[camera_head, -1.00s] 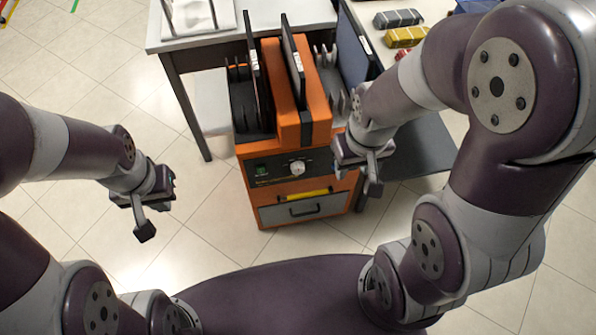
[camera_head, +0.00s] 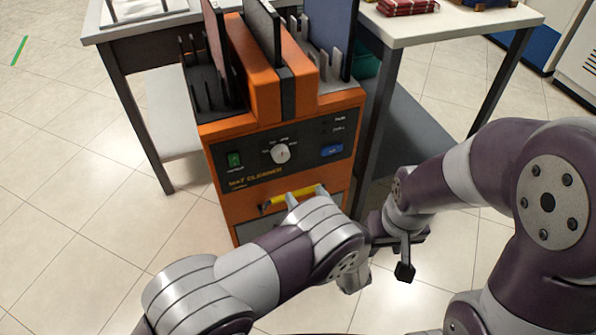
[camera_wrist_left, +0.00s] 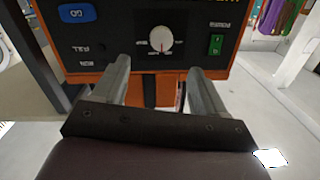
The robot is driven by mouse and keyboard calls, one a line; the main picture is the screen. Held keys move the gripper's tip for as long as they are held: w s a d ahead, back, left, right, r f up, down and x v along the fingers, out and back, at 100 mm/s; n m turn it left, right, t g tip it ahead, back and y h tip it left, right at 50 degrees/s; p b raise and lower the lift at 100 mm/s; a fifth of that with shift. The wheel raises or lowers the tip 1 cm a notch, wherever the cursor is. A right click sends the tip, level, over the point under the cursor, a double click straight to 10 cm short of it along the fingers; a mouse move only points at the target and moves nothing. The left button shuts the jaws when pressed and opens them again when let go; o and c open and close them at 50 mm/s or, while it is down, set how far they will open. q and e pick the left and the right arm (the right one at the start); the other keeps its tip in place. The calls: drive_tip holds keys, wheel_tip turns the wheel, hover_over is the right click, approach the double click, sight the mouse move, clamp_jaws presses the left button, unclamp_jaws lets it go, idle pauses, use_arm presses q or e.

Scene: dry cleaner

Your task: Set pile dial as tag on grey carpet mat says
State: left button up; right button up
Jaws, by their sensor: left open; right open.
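The pile dial (camera_head: 280,153) is a pale knob on the black front panel of the orange mat cleaner (camera_head: 220,130). The dial also shows in the left wrist view (camera_wrist_left: 161,41), with labels too small to read surely. My left gripper (camera_head: 306,194) is open and empty, its fingers pointing at the panel below the dial. In the left wrist view the fingers (camera_wrist_left: 157,66) are spread, apart from the dial. My right gripper (camera_head: 380,275) is open and empty, low to the right of the cleaner. Dark mats stand in the slots; I cannot tell which is grey carpet, and no tag is readable.
A green power switch (camera_head: 234,160) and a blue GO button (camera_head: 332,150) flank the dial. A yellow handle (camera_head: 292,195) sits just below the panel, near my left fingers. Tables stand behind; the floor at left is clear.

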sight(283, 157)
use_arm(q)
drive_tip(key=b+x, duration=0.1)
drive_tip(key=x, duration=0.3)
drive_tip(key=b+x, duration=0.1)
drive_tip(key=x, duration=0.2)
drive_tip(key=b+x, duration=0.1)
drive_tip(key=x, duration=0.3)
drive_tip(key=shift+w+a+r+b, duration=0.25)
drive_tip(key=shift+w+r+b, duration=0.05)
drive_tip(key=shift+w+r, duration=0.05)
drive_tip(key=shift+w+a+r, duration=0.15)
drive_tip(key=shift+w, duration=0.4)
drive_tip(key=c, duration=1.1)
